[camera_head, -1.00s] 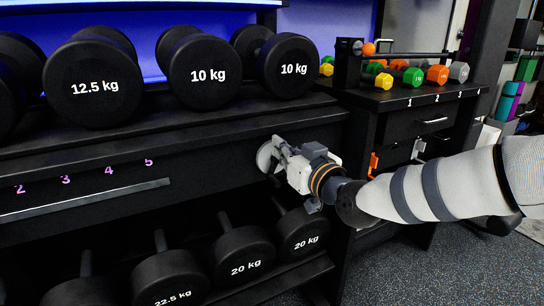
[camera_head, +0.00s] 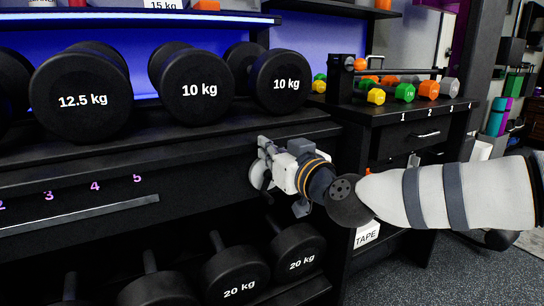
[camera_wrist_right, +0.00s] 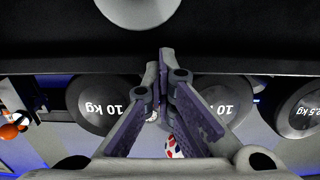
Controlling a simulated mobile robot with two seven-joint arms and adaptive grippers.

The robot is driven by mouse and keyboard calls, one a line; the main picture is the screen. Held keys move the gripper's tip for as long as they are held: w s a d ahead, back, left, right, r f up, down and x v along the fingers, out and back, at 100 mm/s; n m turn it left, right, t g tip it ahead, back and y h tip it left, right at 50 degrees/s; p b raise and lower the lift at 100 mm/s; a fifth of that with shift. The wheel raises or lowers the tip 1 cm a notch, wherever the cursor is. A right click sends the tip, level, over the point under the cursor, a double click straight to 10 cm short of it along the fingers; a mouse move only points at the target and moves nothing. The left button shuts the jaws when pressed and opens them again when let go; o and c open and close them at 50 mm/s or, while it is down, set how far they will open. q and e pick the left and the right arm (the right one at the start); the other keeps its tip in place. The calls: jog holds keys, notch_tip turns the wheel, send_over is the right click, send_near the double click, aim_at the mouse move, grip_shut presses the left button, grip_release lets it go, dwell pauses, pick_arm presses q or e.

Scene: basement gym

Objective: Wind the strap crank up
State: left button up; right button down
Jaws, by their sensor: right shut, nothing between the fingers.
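A pale grey round disc (camera_head: 257,176), which looks like the strap crank's wheel, sits on the dark front beam of the dumbbell rack. My right gripper (camera_head: 265,148) is beside it, with its fingers in front of the beam and partly over the disc. In the right wrist view, the disc (camera_wrist_right: 138,8) is cut by the top edge. There the fingers (camera_wrist_right: 163,62) are shut together and empty, apart from the disc. The handle and the strap cannot be made out. My left gripper is out of view.
Heavy dumbbells (camera_head: 198,88) line the shelf above the beam, and more (camera_head: 236,278) lie on the shelf below. A numbered side cabinet (camera_head: 397,116) carries small coloured dumbbells. A TAPE label (camera_head: 367,236) shows under my arm. Open floor (camera_head: 410,275) lies at the lower right.

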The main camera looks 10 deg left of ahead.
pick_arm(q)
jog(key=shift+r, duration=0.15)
pick_arm(e)
jog(key=w+d+r, duration=0.2)
jog(key=d+r, duration=0.1)
jog(key=r, duration=0.1)
jog(key=shift+w+d+r, duration=0.3)
jog(key=shift+w+r, duration=0.05)
jog(key=shift+r, duration=0.05)
jog(key=c, duration=1.4)
grip_release()
jog(key=shift+c, duration=0.2)
pick_arm(q)
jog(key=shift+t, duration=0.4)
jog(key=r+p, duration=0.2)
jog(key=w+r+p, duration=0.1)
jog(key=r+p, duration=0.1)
jog(key=p, duration=0.1)
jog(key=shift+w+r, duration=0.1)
pick_arm(e)
jog(key=v, duration=0.8)
